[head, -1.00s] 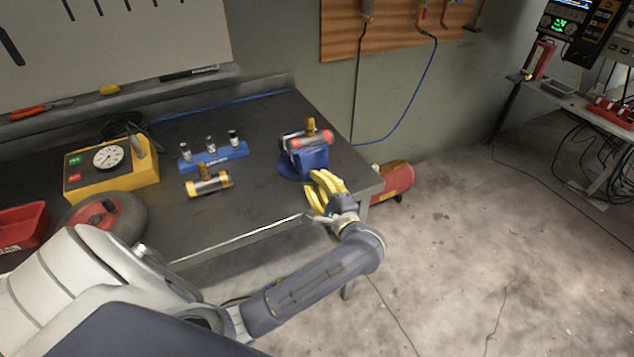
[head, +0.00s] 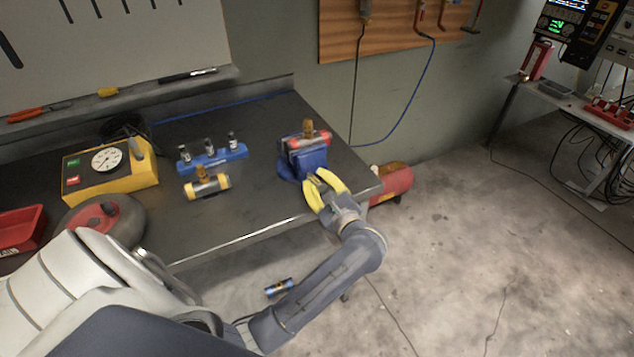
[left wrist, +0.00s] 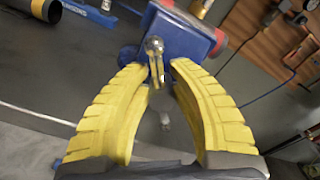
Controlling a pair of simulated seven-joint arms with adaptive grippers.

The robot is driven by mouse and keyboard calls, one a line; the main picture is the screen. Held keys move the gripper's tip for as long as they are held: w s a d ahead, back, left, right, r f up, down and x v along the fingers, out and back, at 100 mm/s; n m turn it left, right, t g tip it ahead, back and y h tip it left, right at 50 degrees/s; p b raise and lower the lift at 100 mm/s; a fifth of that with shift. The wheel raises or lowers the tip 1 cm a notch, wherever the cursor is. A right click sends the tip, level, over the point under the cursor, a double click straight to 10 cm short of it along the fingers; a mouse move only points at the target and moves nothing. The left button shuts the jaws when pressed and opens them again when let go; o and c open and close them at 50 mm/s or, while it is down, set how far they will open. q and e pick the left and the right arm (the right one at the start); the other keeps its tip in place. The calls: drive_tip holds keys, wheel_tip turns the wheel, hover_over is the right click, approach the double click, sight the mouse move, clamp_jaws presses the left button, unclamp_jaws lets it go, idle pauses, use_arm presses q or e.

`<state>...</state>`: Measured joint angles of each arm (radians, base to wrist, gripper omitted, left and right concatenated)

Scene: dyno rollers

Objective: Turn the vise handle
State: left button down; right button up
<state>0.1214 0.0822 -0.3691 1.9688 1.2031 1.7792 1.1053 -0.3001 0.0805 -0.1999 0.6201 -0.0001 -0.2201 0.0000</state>
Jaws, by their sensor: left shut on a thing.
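The blue vise (head: 306,162) stands at the bench's front right corner. It holds a red-ended roller (head: 322,138) with a brass fitting on top. The vise also shows in the left wrist view (left wrist: 182,38). Its metal handle (left wrist: 155,50) hangs at the vise's front, between my yellow fingertips. My left gripper (head: 323,178) is in front of the vise, its fingers closed in on the handle with a gap behind the tips. The exact contact is hard to see. My right gripper is not in view.
A yellow-ended roller (head: 207,187) and a blue rack (head: 213,160) stand left of the vise. A yellow gauge box (head: 110,168) and a wheel (head: 103,222) are farther left. A red tank (head: 393,184) sits beside the bench. A blue cylinder (head: 279,288) shows below the bench edge.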

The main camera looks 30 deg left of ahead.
use_arm(q)
drive_tip(key=shift+w+m, duration=0.1)
drive_tip(key=shift+m, duration=0.7)
drive_tip(key=shift+r+m, duration=0.1)
drive_tip(key=shift+m, duration=0.2)
drive_tip(key=c, duration=1.3)
unclamp_jaws()
drive_tip(key=shift+d, duration=0.15)
drive_tip(key=v, duration=1.2)
